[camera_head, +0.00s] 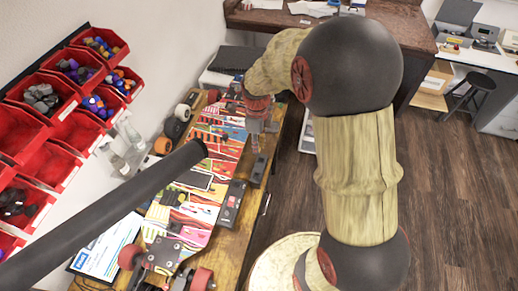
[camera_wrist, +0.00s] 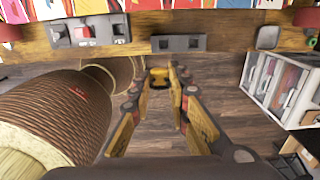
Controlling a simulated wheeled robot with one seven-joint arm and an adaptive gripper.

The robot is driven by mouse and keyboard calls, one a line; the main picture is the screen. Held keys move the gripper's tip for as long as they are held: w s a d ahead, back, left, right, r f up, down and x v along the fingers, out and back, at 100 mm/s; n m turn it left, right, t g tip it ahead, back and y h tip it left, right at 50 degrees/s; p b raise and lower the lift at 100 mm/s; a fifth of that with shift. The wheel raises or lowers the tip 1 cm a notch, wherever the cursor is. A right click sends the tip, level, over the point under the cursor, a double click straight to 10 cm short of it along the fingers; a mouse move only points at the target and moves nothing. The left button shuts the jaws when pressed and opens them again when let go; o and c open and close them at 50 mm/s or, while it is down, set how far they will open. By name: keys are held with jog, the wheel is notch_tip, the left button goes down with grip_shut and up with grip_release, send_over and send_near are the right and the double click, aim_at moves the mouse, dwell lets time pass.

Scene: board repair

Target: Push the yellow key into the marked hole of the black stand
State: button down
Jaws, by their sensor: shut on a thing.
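My gripper (camera_wrist: 160,84) is shut on the yellow key (camera_wrist: 159,76), which shows small and partly dark between the fingertips in the wrist view. In the head view my gripper (camera_head: 256,146) points down just above a small black stand (camera_head: 258,169) at the table's edge. This stand also shows in the wrist view (camera_wrist: 180,43), apart from the key in the picture, with dark openings in its top. A second black stand (camera_head: 231,204) with a red part is nearer; it shows at upper left in the wrist view (camera_wrist: 86,33). I cannot tell which hole is marked. The key is not discernible in the head view.
The wooden table (camera_head: 236,222) carries a colourful skateboard deck (camera_head: 197,207). Red bins (camera_head: 78,130) with parts line the left wall. A grey rack (camera_wrist: 282,88) stands at right in the wrist view. Open floor (camera_head: 455,180) lies to the right.

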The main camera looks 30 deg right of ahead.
jog(key=shift+w+d, duration=0.15)
jog(key=shift+w, duration=0.55)
jog(key=shift+f, duration=0.1)
jog(key=shift+f+b, duration=4.25)
jog(key=shift+f, duration=3.75)
jog(key=shift+f, duration=1.35)
